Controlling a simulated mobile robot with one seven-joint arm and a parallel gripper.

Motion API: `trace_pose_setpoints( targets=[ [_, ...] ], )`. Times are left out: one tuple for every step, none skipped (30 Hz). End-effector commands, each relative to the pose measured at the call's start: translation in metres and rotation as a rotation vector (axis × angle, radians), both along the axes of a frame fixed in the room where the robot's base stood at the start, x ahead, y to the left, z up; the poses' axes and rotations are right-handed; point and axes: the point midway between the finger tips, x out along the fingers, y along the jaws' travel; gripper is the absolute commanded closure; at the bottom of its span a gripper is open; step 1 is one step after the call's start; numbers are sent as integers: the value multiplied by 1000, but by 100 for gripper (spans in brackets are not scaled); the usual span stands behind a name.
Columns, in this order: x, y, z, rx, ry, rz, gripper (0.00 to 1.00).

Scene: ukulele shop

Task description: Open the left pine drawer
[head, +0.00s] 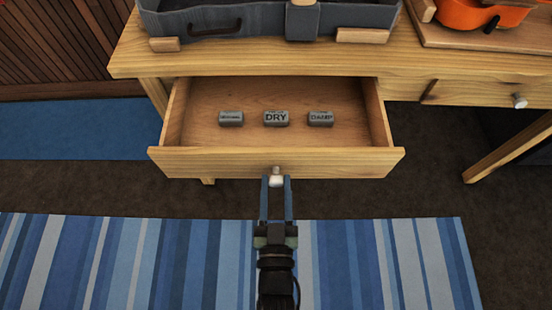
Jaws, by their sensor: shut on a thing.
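The left pine drawer (230,161) is pulled out from the pine table (240,62), with its inside in view. Three small grey blocks lie in a row in it: a left one (231,118) with lettering too small to read, a middle one (276,118) marked DRY, and a right one (320,119) that seems to read DAMP. My gripper (276,184) is at the middle of the drawer front, shut on the pale round knob (276,173). The fingers partly hide the knob.
A second drawer (470,93) on the right is shut, with its own knob (519,100). A grey case (250,20) and an orange instrument (470,13) rest on the tabletop. A blue striped rug (130,262) covers the floor in front.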

Motion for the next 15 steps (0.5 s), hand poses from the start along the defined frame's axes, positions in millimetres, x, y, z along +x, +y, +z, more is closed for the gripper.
trace_pose_setpoints(
  targets=[
    [-13, 0, 1, 0, 5, 1, 100],
    [-19, 0, 1, 0, 5, 1, 100],
    [-27, 0, 1, 0, 5, 1, 100],
    [-33, 0, 1, 0, 4, 1, 100],
    [-39, 0, 1, 0, 4, 1, 100],
    [-46, 0, 1, 0, 3, 0, 100],
    [-51, 0, 1, 0, 3, 0, 100],
    [-56, 0, 1, 0, 2, 0, 100],
    [-62, 0, 1, 0, 3, 0, 100],
    [-66, 0, 1, 0, 2, 0, 100],
    [-69, 0, 1, 0, 1, 0, 100],
    [-73, 0, 1, 0, 1, 0, 100],
    [-76, 0, 1, 0, 1, 0, 100],
    [-78, 0, 1, 0, 0, 0, 100],
    [-81, 0, 1, 0, 0, 0, 100]
  ],
)
